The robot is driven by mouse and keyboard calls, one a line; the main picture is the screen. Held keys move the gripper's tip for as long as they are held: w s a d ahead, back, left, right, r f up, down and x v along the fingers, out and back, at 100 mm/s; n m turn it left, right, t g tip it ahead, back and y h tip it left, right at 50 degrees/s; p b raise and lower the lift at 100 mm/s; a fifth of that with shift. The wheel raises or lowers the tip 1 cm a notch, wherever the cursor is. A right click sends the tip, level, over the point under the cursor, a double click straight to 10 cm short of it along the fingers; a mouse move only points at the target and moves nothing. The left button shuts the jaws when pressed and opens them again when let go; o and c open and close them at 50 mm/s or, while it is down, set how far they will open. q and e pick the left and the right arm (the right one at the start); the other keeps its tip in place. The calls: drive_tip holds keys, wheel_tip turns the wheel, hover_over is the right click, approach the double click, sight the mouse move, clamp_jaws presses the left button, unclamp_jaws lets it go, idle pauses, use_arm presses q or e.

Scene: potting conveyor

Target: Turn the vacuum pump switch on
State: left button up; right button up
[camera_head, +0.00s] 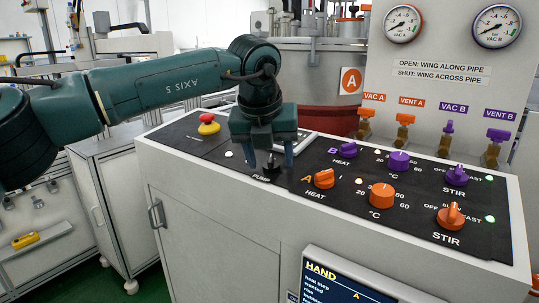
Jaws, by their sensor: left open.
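The pump switch (271,167) is a small dark lever on the black control panel (215,160), just above a partly readable "PUMP" label. My left gripper (270,160) points down over it. Its two fingers are open and apart, one on each side of the switch in this view. I cannot tell whether either finger touches the switch. The gripper body hides part of the panel behind it. My right gripper is not in view.
A red and yellow emergency button (208,124) stands left of the gripper. Orange knobs, the nearest a heat knob (324,179), and purple knobs fill the panel's right side. Behind are valves, gauges (403,24) and a vessel (327,95). A screen (345,285) stands in front.

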use_arm(q)
drive_tip(key=c, duration=1)
drive_tip(key=shift+o, duration=0.2)
drive_tip(key=m, duration=0.3)
drive_tip(key=shift+a+h, duration=0.1)
drive_tip(key=shift+h, duration=0.3)
drive_tip(key=m+p, duration=0.1)
drive_tip(key=m, duration=0.2)
drive_tip(key=shift+w+a+r+m+g+h+p, duration=0.1)
drive_tip(key=shift+m+g+h+p, duration=0.2)
drive_tip(key=shift+h+p, duration=0.1)
drive_tip(key=m+p, duration=0.1)
drive_tip(key=m, duration=0.1)
drive_tip(key=m+p, duration=0.1)
drive_tip(key=m, duration=0.1)
drive_tip(key=shift+w+a+g+h, duration=0.1)
drive_tip(key=shift+g+h, duration=0.2)
drive_tip(key=shift+m+p, duration=0.55)
drive_tip(key=shift+m, duration=0.15)
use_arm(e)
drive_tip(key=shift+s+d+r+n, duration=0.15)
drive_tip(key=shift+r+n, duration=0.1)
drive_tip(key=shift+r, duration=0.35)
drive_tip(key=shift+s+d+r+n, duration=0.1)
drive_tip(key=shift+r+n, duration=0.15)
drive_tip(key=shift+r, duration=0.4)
